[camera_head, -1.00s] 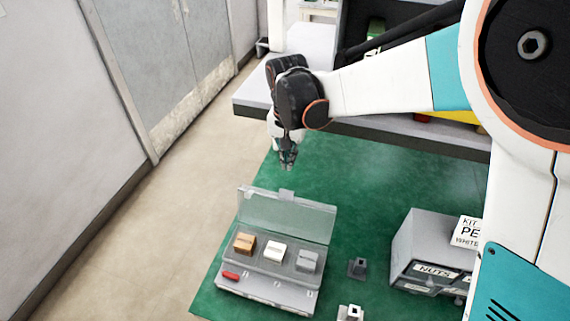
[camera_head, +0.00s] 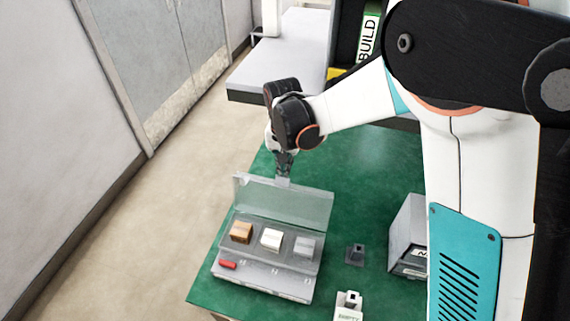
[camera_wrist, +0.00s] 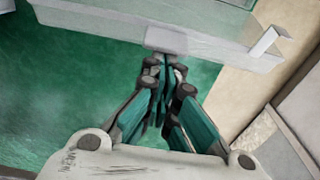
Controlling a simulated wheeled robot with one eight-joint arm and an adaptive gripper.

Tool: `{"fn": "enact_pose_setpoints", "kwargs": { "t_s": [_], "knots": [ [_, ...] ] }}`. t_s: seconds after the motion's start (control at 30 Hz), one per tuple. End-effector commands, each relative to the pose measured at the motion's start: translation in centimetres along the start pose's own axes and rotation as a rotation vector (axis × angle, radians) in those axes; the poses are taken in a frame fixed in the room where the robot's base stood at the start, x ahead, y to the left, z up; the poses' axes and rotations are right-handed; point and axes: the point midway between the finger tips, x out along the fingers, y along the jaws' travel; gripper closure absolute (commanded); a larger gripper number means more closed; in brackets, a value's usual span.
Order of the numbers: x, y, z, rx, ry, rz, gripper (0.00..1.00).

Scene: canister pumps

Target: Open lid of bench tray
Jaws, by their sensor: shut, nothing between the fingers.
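The bench tray (camera_head: 262,283) stands on the green bench, its clear lid (camera_head: 290,204) raised and tilted up at the back edge. Orange, white and grey blocks sit in its row of compartments, and a red piece lies at the front left. My gripper (camera_head: 283,176) is shut and empty, just behind the lid's top edge near its tab. In the wrist view the fingertips (camera_wrist: 165,68) are together close to the grey tab (camera_wrist: 166,40) on the lid's edge; I cannot tell if they touch.
A grey drawer unit (camera_head: 408,240) stands to the right, partly hidden by my arm. A small dark fixture (camera_head: 355,254) and a pale one (camera_head: 348,306) stand right of the tray. A grey shelf (camera_head: 280,70) is behind. Green bench surface (camera_head: 345,180) is clear behind the tray.

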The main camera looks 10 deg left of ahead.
Motion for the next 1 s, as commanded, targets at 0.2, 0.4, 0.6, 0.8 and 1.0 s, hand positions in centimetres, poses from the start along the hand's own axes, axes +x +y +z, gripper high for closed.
{"fn": "enact_pose_setpoints", "kwargs": {
  "t_s": [0.2, 0.4, 0.6, 0.8, 1.0],
  "knots": [
    [-0.2, 0.0, 0.6, -0.003, 0.028, 0.002, 1.00],
    [-1.1, -0.1, 2.9, -0.005, 0.151, 0.001, 1.00],
    [-1.9, 0.0, 5.3, -0.003, 0.247, -0.001, 1.00],
    [-2.2, 0.0, 6.6, -0.001, 0.246, 0.000, 1.00],
    [-2.2, 0.0, 6.6, 0.000, 0.245, 0.000, 1.00]
  ]
}}
